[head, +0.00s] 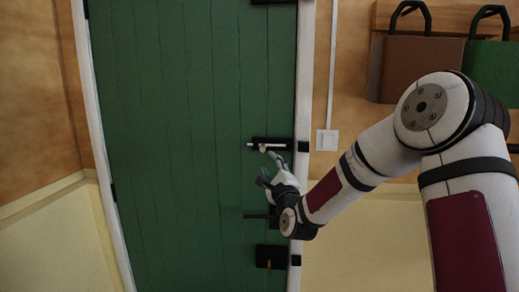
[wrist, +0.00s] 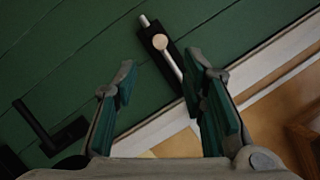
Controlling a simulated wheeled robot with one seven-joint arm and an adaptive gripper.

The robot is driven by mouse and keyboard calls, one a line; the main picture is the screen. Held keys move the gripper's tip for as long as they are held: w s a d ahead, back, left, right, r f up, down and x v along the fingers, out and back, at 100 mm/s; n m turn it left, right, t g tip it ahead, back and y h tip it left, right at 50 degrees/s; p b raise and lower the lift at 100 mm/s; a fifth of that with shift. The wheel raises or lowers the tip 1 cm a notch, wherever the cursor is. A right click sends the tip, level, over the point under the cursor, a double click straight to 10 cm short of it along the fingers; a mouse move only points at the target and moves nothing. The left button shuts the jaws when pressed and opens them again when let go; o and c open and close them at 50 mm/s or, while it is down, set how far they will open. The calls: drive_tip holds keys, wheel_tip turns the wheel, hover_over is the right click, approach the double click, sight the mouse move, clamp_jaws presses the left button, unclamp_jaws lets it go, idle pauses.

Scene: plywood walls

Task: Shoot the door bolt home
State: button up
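The green door (head: 180,120) stands shut in its pale frame. The door bolt (head: 268,144) is a black plate with a silver rod, whose left end sticks out past the plate. A black keeper (head: 303,147) sits on the frame to its right, in line with the rod. In the wrist view the bolt's round pale knob (wrist: 160,41) stands out from the plate. My gripper (head: 270,168) is just below the bolt. In the wrist view my gripper (wrist: 163,75) is open, with the bolt beyond and between its fingers. The right finger hides the rod's far end.
A black lever handle (head: 258,216) sits below my gripper and also shows in the wrist view (wrist: 45,130). A black lock box (head: 271,257) is lower. A white switch (head: 327,140) is on the wall. Brown (head: 405,68) and green (head: 493,72) bags hang at upper right.

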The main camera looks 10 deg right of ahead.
sight(263, 148)
drive_tip(key=x, duration=1.1)
drive_tip(key=shift+w, duration=0.3)
clamp_jaws()
